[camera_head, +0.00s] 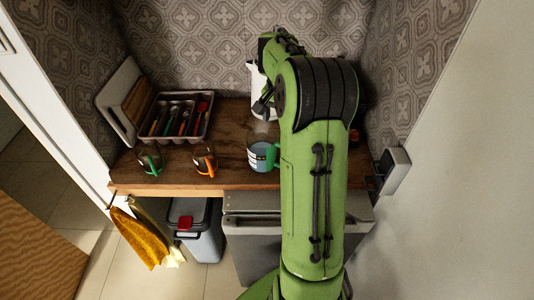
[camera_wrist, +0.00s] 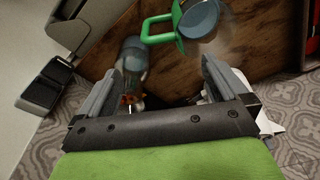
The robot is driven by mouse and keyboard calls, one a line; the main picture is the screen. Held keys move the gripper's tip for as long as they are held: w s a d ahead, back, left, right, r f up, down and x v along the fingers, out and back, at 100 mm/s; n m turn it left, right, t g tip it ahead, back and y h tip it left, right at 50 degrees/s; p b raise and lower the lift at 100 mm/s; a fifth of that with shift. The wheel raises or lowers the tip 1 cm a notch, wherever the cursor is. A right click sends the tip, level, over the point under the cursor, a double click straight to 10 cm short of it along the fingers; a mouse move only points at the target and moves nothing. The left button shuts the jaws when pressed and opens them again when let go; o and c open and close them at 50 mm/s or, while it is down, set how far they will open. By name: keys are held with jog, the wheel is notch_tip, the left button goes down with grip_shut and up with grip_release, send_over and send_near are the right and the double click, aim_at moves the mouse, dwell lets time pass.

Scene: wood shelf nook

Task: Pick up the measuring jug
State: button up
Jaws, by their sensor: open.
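In the head view my gripper (camera_head: 264,104) is in front of the white vessel. I cannot tell whether they touch.
A bottle-like thing (camera_wrist: 131,62) is near the left finger.

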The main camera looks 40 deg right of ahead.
send_over(269, 153)
jog(key=s+d, duration=0.3)
jog(key=f, duration=0.7)
jog(key=shift+w+d+f+b, duration=0.1)
jog(key=shift+d+f+b, duration=0.1)
jog(key=shift+f+b, duration=0.2)
notch_tip(269, 153, down, 5)
jog(key=shift+d+f, duration=0.15)
jog(key=shift+f, duration=0.05)
jog(key=shift+r, duration=0.1)
jog(key=shift+c, duration=1.3)
jog(key=c, duration=1.3)
jog(key=shift+w+r, duration=0.1)
